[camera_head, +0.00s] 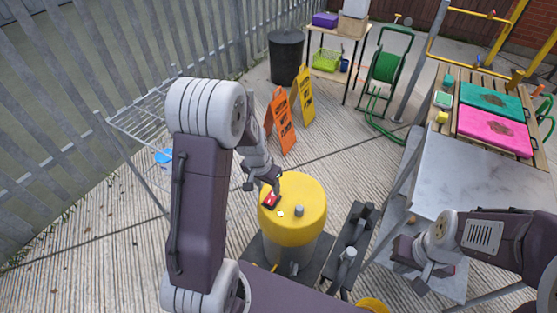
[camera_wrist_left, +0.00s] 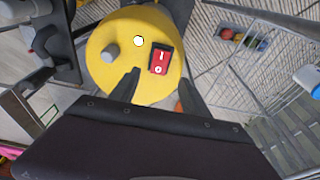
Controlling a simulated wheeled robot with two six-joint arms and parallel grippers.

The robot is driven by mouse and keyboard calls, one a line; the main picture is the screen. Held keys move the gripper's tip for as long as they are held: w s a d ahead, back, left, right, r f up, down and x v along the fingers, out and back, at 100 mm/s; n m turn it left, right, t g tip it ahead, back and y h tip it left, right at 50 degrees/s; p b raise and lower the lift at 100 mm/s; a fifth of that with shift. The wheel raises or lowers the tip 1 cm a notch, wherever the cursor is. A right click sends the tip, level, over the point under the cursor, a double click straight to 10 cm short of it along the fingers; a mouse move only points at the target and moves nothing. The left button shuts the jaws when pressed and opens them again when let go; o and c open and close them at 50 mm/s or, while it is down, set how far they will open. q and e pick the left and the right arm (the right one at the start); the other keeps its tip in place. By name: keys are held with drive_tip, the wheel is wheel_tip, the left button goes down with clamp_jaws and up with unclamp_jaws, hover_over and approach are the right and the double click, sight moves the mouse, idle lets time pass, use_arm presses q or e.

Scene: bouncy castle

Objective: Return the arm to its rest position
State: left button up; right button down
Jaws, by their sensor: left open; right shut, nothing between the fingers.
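My left gripper (camera_wrist_left: 160,90) is open over the yellow round-topped unit, its two dark fingers spread below and beside a red rocker switch (camera_wrist_left: 160,58). In the head view, the left gripper (camera_head: 266,187) is just above the same switch (camera_head: 272,201) on the yellow unit (camera_head: 292,238). Whether a finger touches the switch cannot be told. A grey knob (camera_head: 299,211) and a small white piece also sit on the yellow top. My right gripper (camera_head: 424,279) is shut and empty, at the lower right near the grey table.
A grey metal table (camera_head: 470,170) with pink (camera_head: 494,132) and teal panels behind it stands at the right. Orange (camera_head: 280,120) and yellow (camera_head: 302,95) floor signs stand behind the yellow unit. A wire rack (camera_head: 143,115) is at the left. Dark pedal-like hardware (camera_head: 351,240) is right of the unit.

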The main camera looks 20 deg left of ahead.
use_arm(q)
drive_tip(key=s+d+r+m, duration=0.1)
drive_tip(key=s+d+r, duration=0.3)
drive_tip(key=d+r, duration=0.25)
drive_tip(key=s+n+g, duration=0.1)
drive_tip(key=s+n, duration=0.1)
drive_tip(key=s, duration=0.7)
drive_tip(key=shift+s+a+f+n, duration=0.25)
drive_tip(key=shift+a+f+n, duration=0.05)
drive_tip(key=shift+a+n, duration=0.1)
drive_tip(key=shift+s, duration=0.1)
